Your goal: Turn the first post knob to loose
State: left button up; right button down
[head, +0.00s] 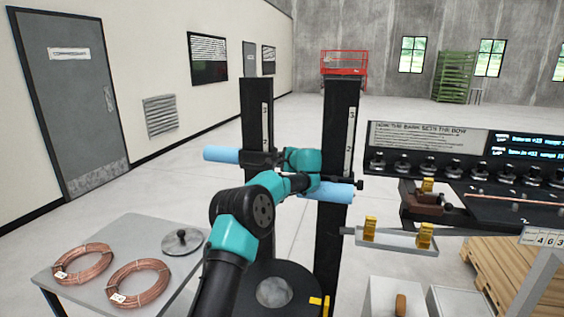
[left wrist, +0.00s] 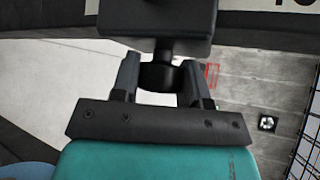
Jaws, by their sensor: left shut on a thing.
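Two dark upright posts with numbered scales stand mid-view: a left post (head: 256,115) and a right post (head: 338,125). A dark clamp block (head: 262,158) sits on the left post; it also shows at the top of the left wrist view (left wrist: 158,18). A black round knob (left wrist: 160,76) on a short stem comes out of this block. My left gripper (head: 281,157) is at the left post, its two fingers (left wrist: 158,78) on either side of the knob, shut on it. The knob's marking is not visible. Another dark knob (head: 360,185) sticks out at the right post. My right gripper is not in view.
Light blue cylinders (head: 222,154) show at both posts, partly behind my arm. A grey table (head: 85,262) at left holds copper coils (head: 140,283). At right stand a dark bench with several knobs (head: 430,165) and a tray with yellow brackets (head: 398,240).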

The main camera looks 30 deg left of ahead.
pick_arm(q)
jog(key=shift+t, duration=0.4)
jog(key=o, duration=0.9)
jog(key=shift+o, duration=0.2)
jog(key=shift+d, duration=0.1)
jog(key=v, duration=1.7)
jog(key=shift+d, duration=0.15)
